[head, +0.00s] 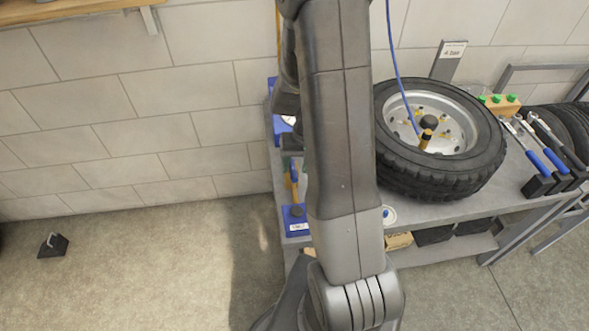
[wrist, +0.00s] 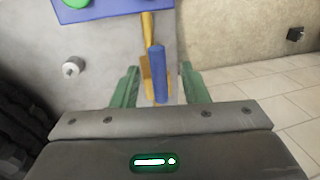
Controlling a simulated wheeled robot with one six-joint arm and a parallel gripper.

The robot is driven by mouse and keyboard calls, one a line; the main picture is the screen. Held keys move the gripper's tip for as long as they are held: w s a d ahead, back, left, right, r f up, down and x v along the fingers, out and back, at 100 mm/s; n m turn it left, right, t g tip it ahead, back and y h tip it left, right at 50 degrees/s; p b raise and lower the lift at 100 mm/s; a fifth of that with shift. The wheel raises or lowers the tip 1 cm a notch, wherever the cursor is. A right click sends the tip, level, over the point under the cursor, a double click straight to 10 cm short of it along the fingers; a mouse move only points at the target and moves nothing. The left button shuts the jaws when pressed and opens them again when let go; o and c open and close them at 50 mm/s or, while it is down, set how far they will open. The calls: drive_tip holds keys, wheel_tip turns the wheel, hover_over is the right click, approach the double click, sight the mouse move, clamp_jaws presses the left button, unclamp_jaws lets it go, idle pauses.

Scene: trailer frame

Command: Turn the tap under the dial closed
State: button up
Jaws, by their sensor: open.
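The tap shows in the wrist view as a blue lever handle (wrist: 159,78) on a yellow brass-coloured fitting (wrist: 148,27). My gripper (wrist: 160,90) is open, with one green finger on each side of the blue handle. A gap shows between the handle and each finger; I cannot tell about contact lower down. In the head view my arm covers most of this area, and a small part of the blue handle and yellow fitting (head: 293,178) shows at its left edge. A pale round face, perhaps the dial (head: 288,119), is partly hidden behind my arm.
A grey bench (head: 445,212) carries a tyre on a metal rim (head: 440,140), with blue-handled tools (head: 540,150) at its right. A blue plate (wrist: 110,8) lies beyond the tap.

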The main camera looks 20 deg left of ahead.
sight(293, 172)
drive_tip(key=shift+w+a+f, duration=0.1)
drive_tip(key=shift+w+f, duration=0.15)
drive_tip(key=shift+f, duration=0.35)
drive_tip(key=shift+s+a+f, duration=0.1)
drive_tip(key=shift+a+f, duration=0.05)
drive_tip(key=shift+f, duration=0.5)
clamp_jaws()
